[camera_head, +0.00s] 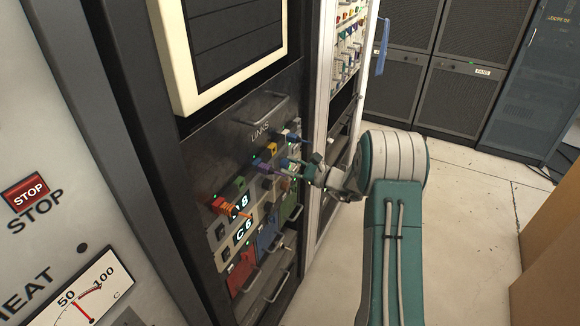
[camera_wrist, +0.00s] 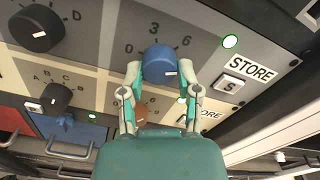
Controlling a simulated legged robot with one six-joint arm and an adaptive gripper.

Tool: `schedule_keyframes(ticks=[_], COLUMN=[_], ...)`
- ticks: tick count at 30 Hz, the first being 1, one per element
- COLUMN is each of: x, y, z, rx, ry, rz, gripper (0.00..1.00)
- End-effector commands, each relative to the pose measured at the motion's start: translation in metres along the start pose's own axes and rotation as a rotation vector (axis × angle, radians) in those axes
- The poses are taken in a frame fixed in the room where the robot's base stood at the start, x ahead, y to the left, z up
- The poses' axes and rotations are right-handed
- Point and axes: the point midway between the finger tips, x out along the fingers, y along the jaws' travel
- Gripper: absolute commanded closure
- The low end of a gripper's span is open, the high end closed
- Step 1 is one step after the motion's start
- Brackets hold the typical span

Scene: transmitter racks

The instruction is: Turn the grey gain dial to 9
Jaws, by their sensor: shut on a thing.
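In the wrist view a blue dial (camera_wrist: 158,62) sits on a grey panel strip, with 0, 3 and 6 printed around its upper side. A short white mark shows on its lower right face. My gripper (camera_wrist: 160,72) has one finger on each side of this dial and is shut on it. No dial that is clearly grey shows in the wrist view, and a 9 is not readable. In the head view my gripper (camera_head: 308,170) is at the rack's control panel, right of the small coloured knobs, which are too small to tell apart.
Two black dials (camera_wrist: 37,28) (camera_wrist: 55,98) with letters are to the left. A brown knob (camera_wrist: 141,113) is partly hidden below my fingers. A STORE button (camera_wrist: 231,87) and a lit green lamp (camera_wrist: 230,41) are close on the right. Open floor (camera_head: 465,220) lies right of the rack.

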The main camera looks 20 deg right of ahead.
Motion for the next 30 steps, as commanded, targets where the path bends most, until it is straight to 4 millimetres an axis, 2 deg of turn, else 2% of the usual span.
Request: schedule_keyframes(ticks=[6,15,30], x=[-0.0009,-0.001,-0.0012], y=[0.0028,0.004,0.0051], z=[-0.0044,-0.0047,-0.0052], rx=[0.191,0.37,0.45], ry=[0.01,0.011,0.012], rz=[0.0,0.0,0.001], gripper=[1.0,1.0,1.0])
